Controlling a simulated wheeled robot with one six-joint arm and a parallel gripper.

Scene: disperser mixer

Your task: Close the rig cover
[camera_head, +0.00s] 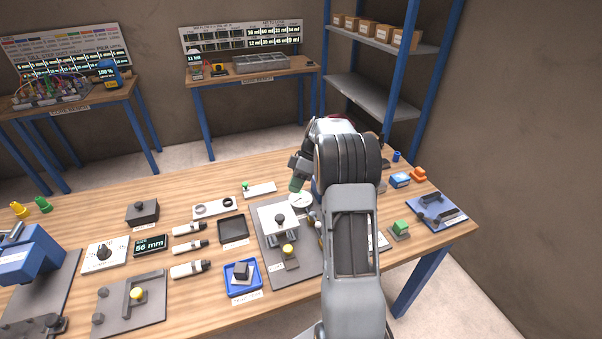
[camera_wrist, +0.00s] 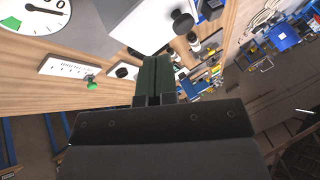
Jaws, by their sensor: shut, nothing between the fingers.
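The rig stands on a dark base plate (camera_head: 258,236) at the front middle of the table. A white plate with a black knob (camera_head: 280,218), which looks like the rig cover, sits on it. I cannot tell how far it is open. In the wrist view a white panel (camera_wrist: 140,22) with a black knob (camera_wrist: 182,21) shows just beyond the fingers. A round white gauge (camera_head: 301,200) stands at the rig's right; it also shows in the wrist view (camera_wrist: 32,14). My gripper (camera_head: 296,184) is shut and empty above the gauge, apart from the knob. Its green fingers (camera_wrist: 153,82) are together. My arm hides the rig's right side.
A strip with a green knob (camera_head: 260,190) lies behind the rig. A black tray (camera_head: 233,230) and a blue tray (camera_head: 243,290) stand to its left. A yellow knob (camera_head: 288,250) is at the rig's front. A green block (camera_head: 400,228) lies right of my arm.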

